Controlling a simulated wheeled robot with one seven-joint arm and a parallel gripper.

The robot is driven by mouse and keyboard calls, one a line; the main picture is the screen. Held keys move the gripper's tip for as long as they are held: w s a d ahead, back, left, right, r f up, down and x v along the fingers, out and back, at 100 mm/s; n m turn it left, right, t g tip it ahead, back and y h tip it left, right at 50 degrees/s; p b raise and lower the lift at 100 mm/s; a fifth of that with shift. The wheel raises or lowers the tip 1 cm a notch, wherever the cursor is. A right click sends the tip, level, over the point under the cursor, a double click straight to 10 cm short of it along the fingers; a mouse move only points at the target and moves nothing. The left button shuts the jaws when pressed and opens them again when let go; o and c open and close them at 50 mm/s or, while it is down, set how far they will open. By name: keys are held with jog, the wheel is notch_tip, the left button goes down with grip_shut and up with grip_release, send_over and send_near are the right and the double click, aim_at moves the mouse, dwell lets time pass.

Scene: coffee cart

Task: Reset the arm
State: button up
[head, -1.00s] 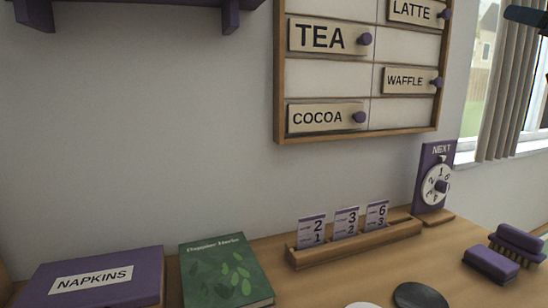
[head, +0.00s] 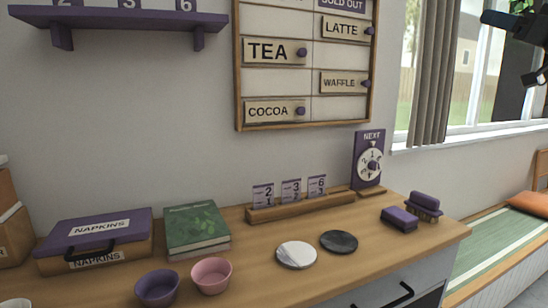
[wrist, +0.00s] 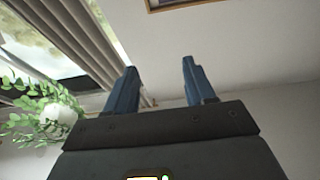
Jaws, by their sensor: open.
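My gripper (wrist: 160,88) shows in the wrist view with its two blue fingers apart and nothing between them. It points toward a bare pale surface, with a wooden frame edge (wrist: 175,3) at the top of that view. In the head view, part of my arm shows at the upper right in front of the window, held high and clear of the counter (head: 330,285).
A menu board (head: 305,65) hangs above. A potted plant (wrist: 58,115) stands by the window.

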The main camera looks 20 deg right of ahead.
jog(key=w+a+f+m+g+h+p, duration=0.1)
jog(key=w+a+f+m+h, duration=0.2)
jog(key=f, duration=0.9)
jog(key=w+a+f+m+g+h, duration=0.1)
jog(key=w+a+f+m, duration=0.2)
jog(key=f, duration=0.9)
jog(key=s+a+f+m+g+h+p, duration=0.1)
jog(key=s+a+f, duration=0.2)
jog(key=a+f, duration=0.6)
jog(key=s+a+f+g, duration=0.1)
jog(key=s+a+f, duration=0.2)
jog(key=a+f, duration=0.65)
jog(key=s+a+f+n+g+p, duration=0.1)
jog(key=s+a+f, duration=0.5)
jog(key=s, duration=0.3)
jog(key=s+a+f+n+g+p, duration=0.1)
jog(key=s+a+f, duration=0.6)
jog(key=s, duration=0.3)
jog(key=s+a+r+n+y, duration=0.2)
jog(key=s+a+r, duration=0.1)
jog(key=s, duration=0.7)
jog(key=s+a+r+n+g+y, duration=0.1)
jog(key=s+a+r, duration=0.3)
jog(key=s, duration=0.7)
jog(key=shift+a+n+g+y+p, duration=0.3)
jog(key=shift+a+n+y+p, duration=0.25)
jog(key=shift+n, duration=0.25)
jog(key=shift+d+f, duration=0.1)
